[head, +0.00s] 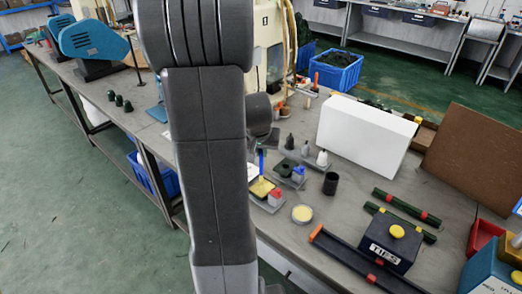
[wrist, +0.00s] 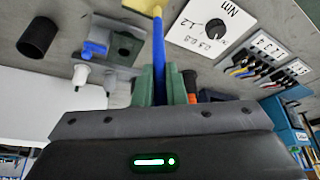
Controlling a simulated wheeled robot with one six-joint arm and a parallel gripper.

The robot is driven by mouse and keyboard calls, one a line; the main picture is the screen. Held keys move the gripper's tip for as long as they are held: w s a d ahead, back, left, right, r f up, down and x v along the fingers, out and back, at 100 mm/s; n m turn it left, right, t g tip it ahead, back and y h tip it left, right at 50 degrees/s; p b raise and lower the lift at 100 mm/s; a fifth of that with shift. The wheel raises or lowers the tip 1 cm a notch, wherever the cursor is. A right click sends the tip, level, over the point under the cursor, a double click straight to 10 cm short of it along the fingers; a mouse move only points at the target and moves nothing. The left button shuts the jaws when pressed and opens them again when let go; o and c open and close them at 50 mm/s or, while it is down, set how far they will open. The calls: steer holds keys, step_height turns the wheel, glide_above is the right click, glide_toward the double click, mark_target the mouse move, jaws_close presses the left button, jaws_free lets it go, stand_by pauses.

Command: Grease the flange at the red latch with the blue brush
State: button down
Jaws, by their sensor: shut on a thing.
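My gripper (wrist: 162,85) has green fingers shut on the blue brush (wrist: 158,45) in the wrist view. The brush's far end meets or overlaps a yellow flange (wrist: 146,4) at the top edge; I cannot tell if it touches. In the head view the blue handle (head: 262,160) stands above the yellow flange (head: 262,187), which sits beside the red latch (head: 275,196).
A round tin of pale yellow stuff (head: 302,214) and a black cup (head: 330,184) stand near the fixtures. Small bottles (head: 322,158) stand behind. A large white box (head: 366,137) and a dark blue box with a yellow knob (head: 390,240) limit room to the right.

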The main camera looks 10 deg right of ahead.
steer(key=shift+d, duration=0.1)
steer(key=shift+s+a+b, duration=0.25)
steer(key=shift+a+b, duration=0.15)
steer(key=shift+a, duration=0.05)
stand_by(0.5)
steer(key=shift+d, duration=0.1)
steer(key=shift+f, duration=0.1)
stand_by(0.9)
